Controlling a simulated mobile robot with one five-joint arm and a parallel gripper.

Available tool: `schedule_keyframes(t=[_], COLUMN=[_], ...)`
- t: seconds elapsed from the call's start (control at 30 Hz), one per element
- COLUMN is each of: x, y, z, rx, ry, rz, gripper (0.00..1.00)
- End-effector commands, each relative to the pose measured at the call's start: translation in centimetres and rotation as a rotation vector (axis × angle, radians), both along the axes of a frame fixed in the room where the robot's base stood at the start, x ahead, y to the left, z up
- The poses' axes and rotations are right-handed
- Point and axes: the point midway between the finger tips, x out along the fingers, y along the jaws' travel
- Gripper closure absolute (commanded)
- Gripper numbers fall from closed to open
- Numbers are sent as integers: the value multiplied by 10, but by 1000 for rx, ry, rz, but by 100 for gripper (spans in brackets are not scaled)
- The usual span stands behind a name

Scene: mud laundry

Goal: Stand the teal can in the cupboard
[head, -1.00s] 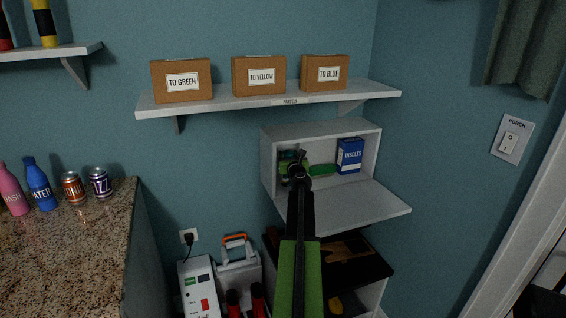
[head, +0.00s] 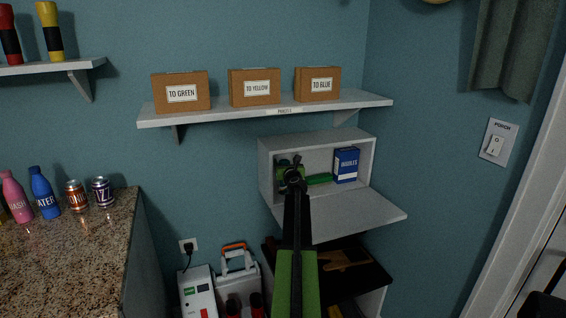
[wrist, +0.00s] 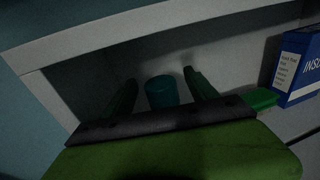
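The teal can (wrist: 161,92) stands inside the white cupboard (head: 388,211), near its left end, in the wrist view. My gripper (wrist: 160,94) is open, with one finger on each side of the can and a dark gap showing on both sides. The can's lower part is hidden behind my gripper's dark front edge. In the head view my gripper (head: 290,170) reaches into the cupboard's left half and mostly hides the can. The cupboard's flap is folded down flat at the front.
A blue INSOLES box (head: 346,165) stands at the right in the cupboard. A green object (head: 320,179) lies between it and my gripper. A shelf (head: 230,112) with several parcels is above. A dark-topped unit (head: 365,275) is below.

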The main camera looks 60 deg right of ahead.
Motion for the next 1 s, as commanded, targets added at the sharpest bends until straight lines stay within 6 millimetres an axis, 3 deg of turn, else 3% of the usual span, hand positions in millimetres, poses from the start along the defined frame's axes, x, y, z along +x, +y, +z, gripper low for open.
schedule_keyframes(t=[0.17, 0.33, 0.5, 0.7, 1.0], x=[1, 0, -34, -66, -80], y=[-1, 1, 40, 73, 89], z=[1, 20, 14, 16, 16], rx=[0, 0, 1, 1, 1], ry=[1, 1, 1, 1, 1], rz=[0, 0, -1, -1, 0], gripper=[33, 33, 33, 33, 33])
